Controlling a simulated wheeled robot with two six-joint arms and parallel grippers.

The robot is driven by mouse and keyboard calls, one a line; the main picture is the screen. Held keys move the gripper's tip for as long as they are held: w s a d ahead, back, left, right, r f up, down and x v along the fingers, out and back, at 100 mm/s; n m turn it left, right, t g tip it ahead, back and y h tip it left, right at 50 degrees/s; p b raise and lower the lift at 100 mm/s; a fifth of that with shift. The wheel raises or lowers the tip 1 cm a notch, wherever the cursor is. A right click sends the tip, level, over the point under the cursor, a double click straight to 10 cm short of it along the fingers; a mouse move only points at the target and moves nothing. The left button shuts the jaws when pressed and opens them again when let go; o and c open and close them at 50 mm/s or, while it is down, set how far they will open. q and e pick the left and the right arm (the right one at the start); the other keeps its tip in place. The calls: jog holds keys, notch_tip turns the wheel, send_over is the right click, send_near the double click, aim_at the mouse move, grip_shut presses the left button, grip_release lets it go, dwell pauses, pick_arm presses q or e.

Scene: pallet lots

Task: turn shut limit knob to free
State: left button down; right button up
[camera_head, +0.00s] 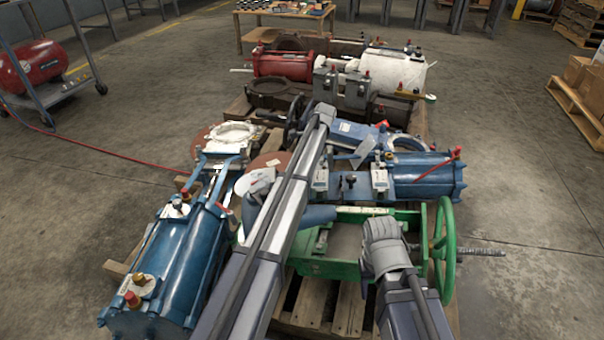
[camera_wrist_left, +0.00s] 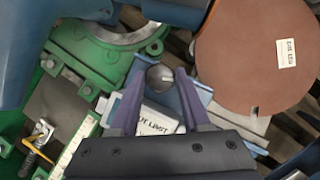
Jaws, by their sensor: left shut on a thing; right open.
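In the left wrist view, the shut limit knob (camera_wrist_left: 160,77) is a round grey knob with a small pale mark at its lower right edge. It sits between the purple fingertips of my left gripper (camera_wrist_left: 158,80), which is shut on it. A white label (camera_wrist_left: 158,119) below it is partly covered by the gripper and reads roughly "UT LIMIT". In the head view I cannot make out the knob or the left fingertips among the arm and valve parts. My right gripper (camera_head: 383,236) is open and empty, above the green valve body's right part.
A green valve body (camera_head: 325,268) with a green handwheel (camera_head: 445,250) lies at the pallet's front right. Blue actuators (camera_head: 175,265) (camera_head: 425,177) lie left and right. A brown disc (camera_wrist_left: 258,55) lies beside the knob. Red and white units stand behind.

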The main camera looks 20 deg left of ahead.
dwell(0.5)
pick_arm(q)
jog(key=shift+c, duration=1.8)
grip_release()
jog(key=p+v, duration=0.7)
jog(key=shift+w+r, duration=0.2)
jog(key=shift+r, duration=0.1)
jog(key=shift+d, duration=0.1)
